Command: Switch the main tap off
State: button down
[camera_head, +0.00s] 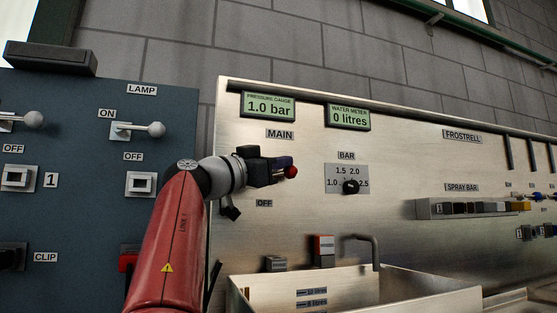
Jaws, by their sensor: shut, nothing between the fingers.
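The steel panel on the right has a MAIN label (280,134) with an OFF label (264,203) below it. My gripper (274,168) is in front of the panel between these two labels. It is shut, with nothing seen held in it. A small red knob (291,172) shows just right of the fingers and looks like the end of the main tap's handle. The rest of the tap is hidden behind my gripper, so I cannot tell its position or whether the fingers touch it. The pressure gauge (268,105) reads 1.0 bar.
The water meter (349,117) reads 0 litres. A black pressure dial (351,187) is to the right. A bent spout (375,252) stands above a metal basin (400,283). A blue panel (85,200) with lever switches is on the left.

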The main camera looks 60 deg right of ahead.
jog(key=shift+f+y, duration=0.2)
jog(key=shift+y, duration=0.2)
dwell(1.2)
jog(key=b+v, duration=0.3)
jog(key=v, duration=0.4)
jog(key=shift+a, duration=0.3)
jog(key=shift+w, duration=0.1)
